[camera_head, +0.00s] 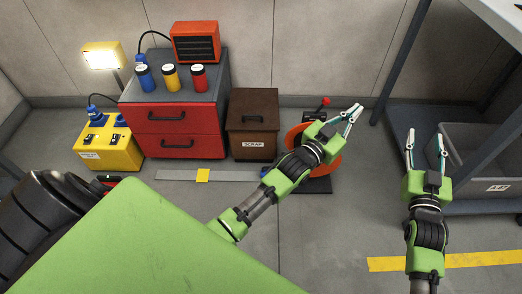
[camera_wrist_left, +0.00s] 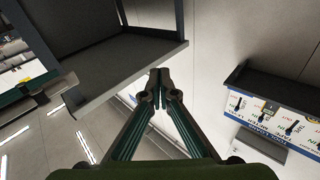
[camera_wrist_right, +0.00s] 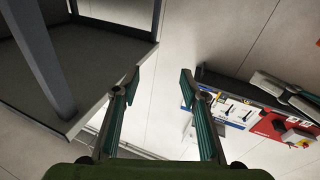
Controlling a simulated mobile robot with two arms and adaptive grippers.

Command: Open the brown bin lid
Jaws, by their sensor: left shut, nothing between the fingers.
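The brown bin (camera_head: 240,143) stands on the floor against the back wall, with a white SCRAP label on its front. Its lid (camera_head: 255,101) is shut, and a dark handle (camera_head: 252,118) shows at its front. My left gripper (camera_head: 357,107) is up and to the right of the bin, apart from it. It is shut and empty, and its fingertips meet in the left wrist view (camera_wrist_left: 160,72). My right gripper (camera_head: 425,137) is further right, open and empty. Its fingers stand apart in the right wrist view (camera_wrist_right: 160,75). The bin is not seen in either wrist view.
A red drawer cabinet (camera_head: 172,114) with several bottles and an orange heater (camera_head: 195,42) stands left of the bin. An orange round object (camera_head: 328,163) is partly hidden behind my left arm. A grey crate (camera_head: 480,150) sits on a shelf at right.

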